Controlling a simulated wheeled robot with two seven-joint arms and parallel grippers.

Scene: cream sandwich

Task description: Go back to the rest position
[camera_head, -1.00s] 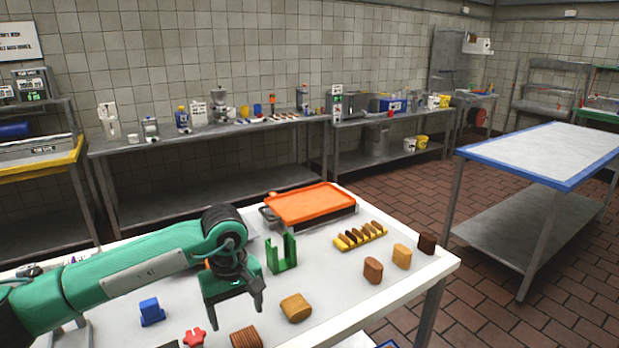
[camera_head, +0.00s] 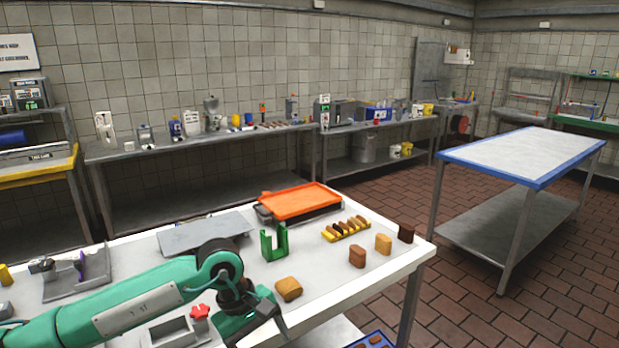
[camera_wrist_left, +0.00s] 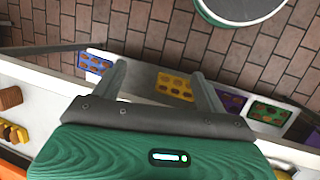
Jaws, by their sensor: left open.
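My left arm comes in from the left across the white table (camera_head: 352,280). My left gripper (camera_head: 277,325) is low in the head view, near the table's front edge, partly cut off by the frame. In the left wrist view the left gripper (camera_wrist_left: 163,84) has its two fingers spread with nothing between them. Beyond the fingers are the brick floor and trays with coloured pieces, including a yellow tray (camera_wrist_left: 174,86) and a blue tray (camera_wrist_left: 94,63). My right gripper is not in view.
A tan block (camera_head: 288,289) lies just beyond the gripper. A green U-shaped holder (camera_head: 274,245), an orange-topped box (camera_head: 302,200), a yellow rack (camera_head: 346,230) and several brown blocks stand farther back. A red knob (camera_head: 200,312) is beside the arm.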

